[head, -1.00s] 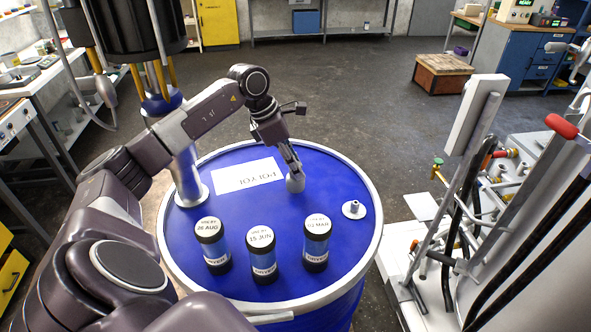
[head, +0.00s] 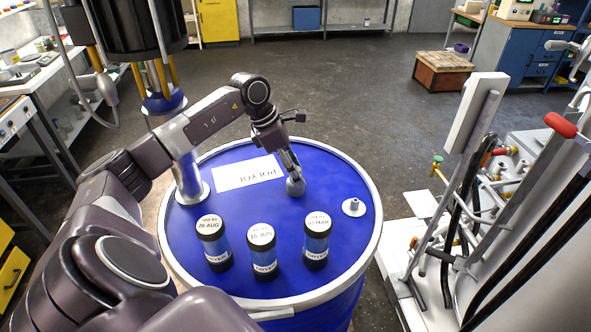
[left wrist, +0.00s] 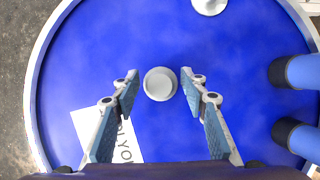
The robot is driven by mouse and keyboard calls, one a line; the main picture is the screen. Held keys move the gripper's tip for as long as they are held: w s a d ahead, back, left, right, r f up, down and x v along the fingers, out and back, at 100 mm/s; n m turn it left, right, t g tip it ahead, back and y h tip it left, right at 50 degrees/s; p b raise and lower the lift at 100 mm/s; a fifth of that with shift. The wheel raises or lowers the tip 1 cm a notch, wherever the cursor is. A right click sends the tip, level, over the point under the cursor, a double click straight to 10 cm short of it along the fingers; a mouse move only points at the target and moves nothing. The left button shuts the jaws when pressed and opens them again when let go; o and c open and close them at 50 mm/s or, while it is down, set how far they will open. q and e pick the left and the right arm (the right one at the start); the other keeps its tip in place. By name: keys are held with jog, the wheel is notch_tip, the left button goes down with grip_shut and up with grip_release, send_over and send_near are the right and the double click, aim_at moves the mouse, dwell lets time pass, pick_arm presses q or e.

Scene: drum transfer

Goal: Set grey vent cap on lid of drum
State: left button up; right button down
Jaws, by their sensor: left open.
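The grey vent cap (head: 295,188) shows as a small round piece on the blue lid of the drum (head: 335,185), right of the white label. It appears to rest on the lid. My left gripper (head: 292,172) is just above it, pointing down. In the left wrist view the cap (left wrist: 160,83) lies between the spread fingertips of my left gripper (left wrist: 159,82), with a gap on each side. The gripper is open. My right gripper is out of view.
A pale flanged fitting (head: 353,207) stands on the lid right of the cap. Three dated dryer canisters (head: 262,250) stand along the near side. A white label (head: 248,174) lies on the lid. A metal post (head: 187,175) rises at the left; equipment (head: 480,190) stands at right.

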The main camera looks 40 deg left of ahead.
pick_arm(q)
jog(key=shift+a+r, duration=0.1)
jog(key=shift+r, duration=0.2)
jog(key=b+v, duration=0.2)
jog(key=v, duration=0.5)
jog(key=shift+b, duration=0.4)
